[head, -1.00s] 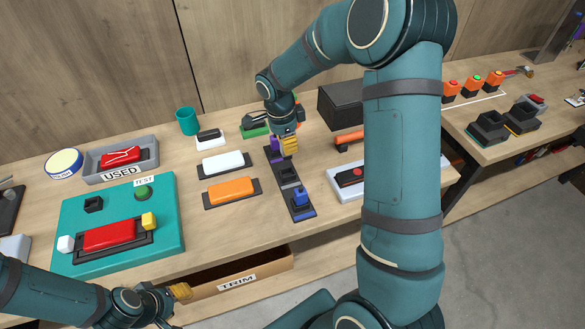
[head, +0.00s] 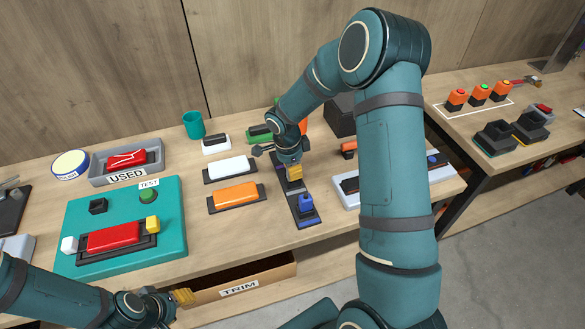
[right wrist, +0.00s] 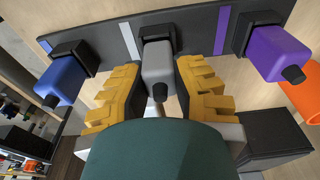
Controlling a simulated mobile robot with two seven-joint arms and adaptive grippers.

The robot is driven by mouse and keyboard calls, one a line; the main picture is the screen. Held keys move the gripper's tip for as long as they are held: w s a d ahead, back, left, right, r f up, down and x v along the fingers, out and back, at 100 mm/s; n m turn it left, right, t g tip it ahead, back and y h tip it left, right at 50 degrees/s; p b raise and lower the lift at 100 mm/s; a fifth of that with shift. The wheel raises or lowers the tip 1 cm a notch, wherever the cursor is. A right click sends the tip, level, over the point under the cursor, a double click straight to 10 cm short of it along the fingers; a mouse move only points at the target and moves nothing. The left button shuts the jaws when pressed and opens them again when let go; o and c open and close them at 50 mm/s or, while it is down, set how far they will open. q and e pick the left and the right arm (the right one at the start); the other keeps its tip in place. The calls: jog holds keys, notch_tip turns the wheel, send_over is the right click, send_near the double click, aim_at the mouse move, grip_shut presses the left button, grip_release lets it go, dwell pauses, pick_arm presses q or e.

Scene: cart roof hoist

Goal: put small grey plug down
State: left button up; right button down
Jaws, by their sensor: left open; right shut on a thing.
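The small grey plug (right wrist: 158,62) is between the yellow fingers of my right gripper (right wrist: 160,88) in the right wrist view. It stands at the middle black socket of the dark rack (right wrist: 190,24), beside a pale stripe. I cannot tell whether it is fully seated. The blue plug (right wrist: 62,80) and purple plug (right wrist: 272,52) stand in the sockets either side. In the head view my right gripper (head: 294,173) is over the rack's middle and hides the grey plug; the blue plug (head: 306,204) shows nearer. My left gripper (head: 183,298) is open and empty at the bench's front edge.
Left of the rack lie orange (head: 236,196) and white (head: 230,168) bars on dark bases. The teal test board (head: 170,215) is farther left. A pale tray (head: 437,186) is to the right, partly behind my right arm.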

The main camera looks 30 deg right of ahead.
jog(key=shift+f, duration=0.15)
jog(key=c, duration=0.9)
grip_release()
jog(key=shift+r, duration=0.25)
notch_tip(320, 180, up, 12)
jog(key=a+p, duration=0.1)
jog(key=shift+w+a, duration=0.15)
jog(key=shift+w, duration=0.05)
jog(key=shift+f, duration=0.15)
